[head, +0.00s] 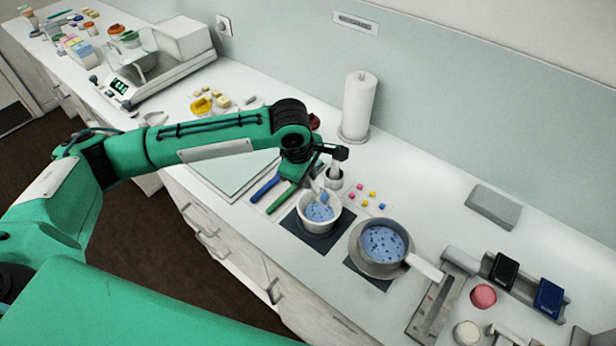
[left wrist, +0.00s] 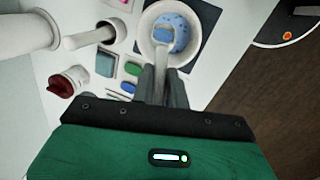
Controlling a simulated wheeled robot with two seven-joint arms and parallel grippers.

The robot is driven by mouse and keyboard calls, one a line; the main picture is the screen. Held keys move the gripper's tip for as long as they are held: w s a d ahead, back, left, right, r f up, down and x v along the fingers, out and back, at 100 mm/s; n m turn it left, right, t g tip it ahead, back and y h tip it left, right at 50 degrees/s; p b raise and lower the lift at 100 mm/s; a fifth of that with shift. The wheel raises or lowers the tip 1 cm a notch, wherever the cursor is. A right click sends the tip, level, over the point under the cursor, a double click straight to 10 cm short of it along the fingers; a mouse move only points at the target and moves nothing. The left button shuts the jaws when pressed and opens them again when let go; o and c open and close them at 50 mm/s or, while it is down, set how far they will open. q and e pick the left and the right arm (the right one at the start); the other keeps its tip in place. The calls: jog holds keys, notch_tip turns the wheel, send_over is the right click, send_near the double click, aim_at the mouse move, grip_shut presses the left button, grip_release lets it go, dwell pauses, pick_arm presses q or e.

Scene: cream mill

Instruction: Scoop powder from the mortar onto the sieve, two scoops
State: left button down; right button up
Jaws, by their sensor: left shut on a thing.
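The mortar (head: 305,226) is a white bowl with blue powder inside, standing on a dark mat; it also shows in the left wrist view (left wrist: 146,47). My left gripper (head: 319,178) is above the mortar, shut on a pale scoop. In the left wrist view the fingers (left wrist: 164,72) hold the scoop (left wrist: 162,58) by its handle. Its head is inside the mortar's outline with blue on it; its exact depth is unclear. The sieve (head: 357,262) is a round grey-rimmed vessel right of the mortar, with dark-speckled blue powder in it and a pale handle. My right gripper is out of view.
A paper towel roll (head: 359,104) stands behind the mortar. Small coloured cubes (head: 368,195) lie between mortar and wall. Blue (head: 265,188) and green (head: 282,198) handled tools lie left of the mortar. A rack with dark blocks (head: 503,271) stands right of the sieve.

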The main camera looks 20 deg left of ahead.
pick_arm(q)
jog(key=shift+f+b, duration=0.45)
jog(key=shift+f, duration=0.5)
jog(key=shift+s+f, duration=0.1)
jog(key=shift+f, duration=2.6)
jog(key=p+v, duration=0.3)
jog(key=w+p+v, duration=0.1)
jog(key=p+v, duration=0.1)
jog(key=p, duration=0.2)
jog(key=d+p+v, duration=0.1)
jog(key=p+v, duration=0.2)
jog(key=shift+w+r, duration=0.3)
jog(key=shift+r, duration=0.2)
